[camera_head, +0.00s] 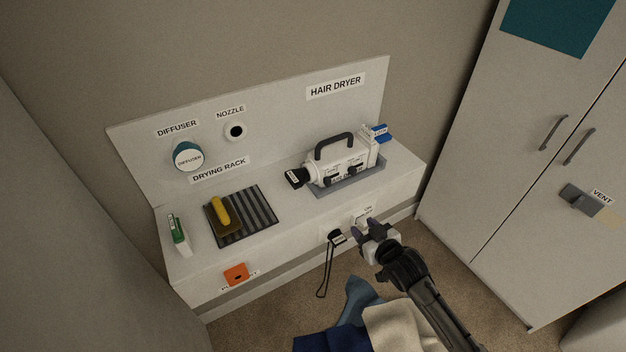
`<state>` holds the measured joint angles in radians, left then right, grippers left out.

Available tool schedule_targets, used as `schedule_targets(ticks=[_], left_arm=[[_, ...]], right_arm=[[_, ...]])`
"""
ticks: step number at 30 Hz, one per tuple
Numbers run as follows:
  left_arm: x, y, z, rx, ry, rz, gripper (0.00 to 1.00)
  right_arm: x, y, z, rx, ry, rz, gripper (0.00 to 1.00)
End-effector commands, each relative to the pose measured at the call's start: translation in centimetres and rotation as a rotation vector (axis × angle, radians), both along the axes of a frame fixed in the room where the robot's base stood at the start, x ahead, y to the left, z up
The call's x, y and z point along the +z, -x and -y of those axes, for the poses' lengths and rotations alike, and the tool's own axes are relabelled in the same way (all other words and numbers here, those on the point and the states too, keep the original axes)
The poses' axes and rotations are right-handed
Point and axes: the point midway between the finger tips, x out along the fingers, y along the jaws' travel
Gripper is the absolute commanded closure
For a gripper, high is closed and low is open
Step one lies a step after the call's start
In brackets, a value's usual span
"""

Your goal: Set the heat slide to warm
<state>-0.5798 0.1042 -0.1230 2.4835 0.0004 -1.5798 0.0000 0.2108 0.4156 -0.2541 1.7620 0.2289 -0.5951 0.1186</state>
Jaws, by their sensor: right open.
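The white hair dryer (345,163) with a black carry handle lies in a grey tray (345,190) on the right part of the shelf. Small dark sliders (354,170) with tiny labels show on its near side. Which one is the heat slide, and its setting, are too small to tell. My right gripper (370,227) is open and empty in front of the shelf's front face, below and apart from the dryer. It partly hides a labelled white plate (364,213) on that face. My left gripper is not in view.
The shelf (290,215) also holds a striped drying rack (262,208) with a yellow-handled brush (221,211), and a green-and-white item (178,234). A black plug (337,237) with a cord hangs in front. Cloths (390,327) lie low; a cabinet (530,170) stands right.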

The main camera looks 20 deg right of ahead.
Motion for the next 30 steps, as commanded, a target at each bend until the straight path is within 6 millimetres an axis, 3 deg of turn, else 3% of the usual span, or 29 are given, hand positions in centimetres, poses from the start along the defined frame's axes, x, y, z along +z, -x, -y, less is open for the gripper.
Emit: schedule_targets(ticks=[7, 14, 30], left_arm=[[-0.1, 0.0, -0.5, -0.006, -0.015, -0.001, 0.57], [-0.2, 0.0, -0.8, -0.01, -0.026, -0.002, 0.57], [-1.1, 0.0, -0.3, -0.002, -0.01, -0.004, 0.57]], right_arm=[[3.5, -0.6, -1.0, 0.05, -0.144, 0.224, 0.57], [4.5, -1.6, -1.4, 0.058, -0.188, 0.273, 0.57], [4.4, -10.7, -3.9, 0.059, -0.185, 0.271, 0.57]])
